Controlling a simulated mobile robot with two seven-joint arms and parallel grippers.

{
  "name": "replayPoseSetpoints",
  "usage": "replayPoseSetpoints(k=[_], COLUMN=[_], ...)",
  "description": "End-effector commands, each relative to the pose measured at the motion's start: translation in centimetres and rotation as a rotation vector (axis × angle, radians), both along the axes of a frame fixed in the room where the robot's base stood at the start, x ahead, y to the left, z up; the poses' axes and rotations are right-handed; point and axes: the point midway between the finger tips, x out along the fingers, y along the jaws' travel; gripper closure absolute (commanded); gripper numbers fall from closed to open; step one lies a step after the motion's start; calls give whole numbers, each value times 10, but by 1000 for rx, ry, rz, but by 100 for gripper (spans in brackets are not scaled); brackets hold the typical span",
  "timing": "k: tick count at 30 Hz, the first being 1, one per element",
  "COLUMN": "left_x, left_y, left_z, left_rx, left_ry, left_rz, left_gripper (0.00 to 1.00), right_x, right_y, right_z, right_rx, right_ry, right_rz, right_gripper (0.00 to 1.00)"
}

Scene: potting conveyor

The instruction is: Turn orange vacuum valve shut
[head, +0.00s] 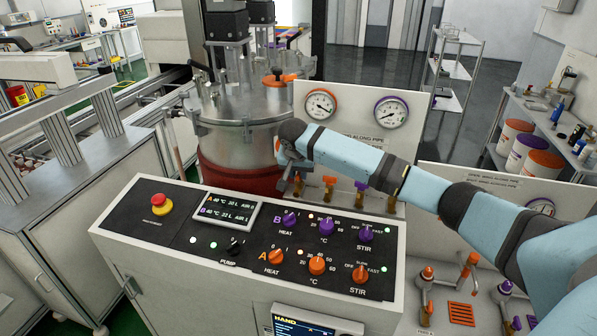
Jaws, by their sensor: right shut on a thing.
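My right gripper (284,186) reaches down behind the control console, in front of the steel vessel. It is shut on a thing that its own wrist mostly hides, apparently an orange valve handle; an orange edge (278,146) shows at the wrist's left. To its right, an orange valve handle (330,181) and a purple valve handle (362,187) stand on brass-coloured fittings below the gauge panel (350,149). I cannot read the handle's angle in the grip. A gauge with an orange rim (321,104) and one with a purple rim (391,112) sit above. My left gripper is not in view.
The console (150,240) with knobs and a red stop button (161,203) stands in front. The steel vessel (235,105), with an orange handle (278,79) on its lid, stands close behind the gripper. More valves (467,266) are at the lower right.

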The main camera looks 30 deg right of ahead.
Motion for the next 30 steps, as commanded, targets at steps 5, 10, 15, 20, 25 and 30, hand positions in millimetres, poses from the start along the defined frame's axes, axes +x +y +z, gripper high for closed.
replayPoseSetpoints(k=[5, 10, 15, 20, 25, 30], left_x=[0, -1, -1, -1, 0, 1], left_y=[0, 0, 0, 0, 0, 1], left_z=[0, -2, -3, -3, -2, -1], left_rx=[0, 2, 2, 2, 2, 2], left_ry=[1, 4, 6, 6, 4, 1], left_rz=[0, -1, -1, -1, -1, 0], left_gripper=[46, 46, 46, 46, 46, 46], right_x=[-1, -1, -1, -1, -1, -1], right_y=[0, -1, -2, -2, -3, -4], right_z=[0, 0, 0, 0, 0, 1], right_rx=[0, 0, 0, 1, 0, -1], right_ry=[0, 0, 0, -1, -1, -3], right_rz=[127, 282, 445, 596, 757, 917], right_gripper=[100, 100, 100, 100, 100, 100])
